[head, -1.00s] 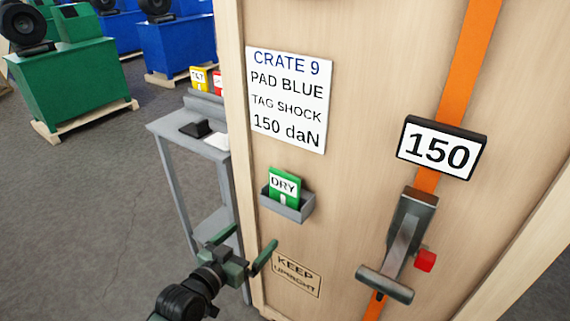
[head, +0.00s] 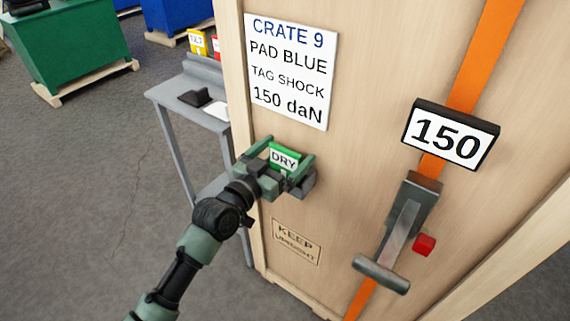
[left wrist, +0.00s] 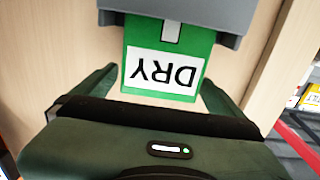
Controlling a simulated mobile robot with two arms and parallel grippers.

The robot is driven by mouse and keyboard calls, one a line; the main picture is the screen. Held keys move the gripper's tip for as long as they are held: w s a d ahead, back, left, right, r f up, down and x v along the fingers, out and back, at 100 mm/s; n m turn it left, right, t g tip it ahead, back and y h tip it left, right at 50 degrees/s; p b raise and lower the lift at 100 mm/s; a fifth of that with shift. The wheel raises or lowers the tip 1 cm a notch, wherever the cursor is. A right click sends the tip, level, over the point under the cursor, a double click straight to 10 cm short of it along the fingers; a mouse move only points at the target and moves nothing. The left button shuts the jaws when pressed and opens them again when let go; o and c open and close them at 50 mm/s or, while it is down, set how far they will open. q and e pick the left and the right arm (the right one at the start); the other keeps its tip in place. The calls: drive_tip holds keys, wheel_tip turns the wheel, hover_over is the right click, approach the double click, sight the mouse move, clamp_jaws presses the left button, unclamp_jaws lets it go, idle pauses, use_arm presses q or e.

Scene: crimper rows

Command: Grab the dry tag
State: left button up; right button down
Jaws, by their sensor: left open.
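The green dry tag (head: 284,157) stands in a small grey holder (head: 305,186) on the front of the wooden crate. My left gripper (head: 288,150) is open at the holder, with one finger to each side of the tag in the head view. In the left wrist view the tag (left wrist: 166,68) appears upside down, its lower part inside the grey holder (left wrist: 180,17). The fingers there stand left and right of the tag with gaps, and do not appear to touch it. My right gripper is not in view.
The crate carries a sign (head: 290,70), an orange strap (head: 480,60) with a tension buckle (head: 405,225), and a 150 display (head: 450,134). A grey side table (head: 190,95) stands left of the crate, holding yellow and red tags. Open floor lies further left.

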use_arm(q)
drive_tip(key=c, duration=1.3)
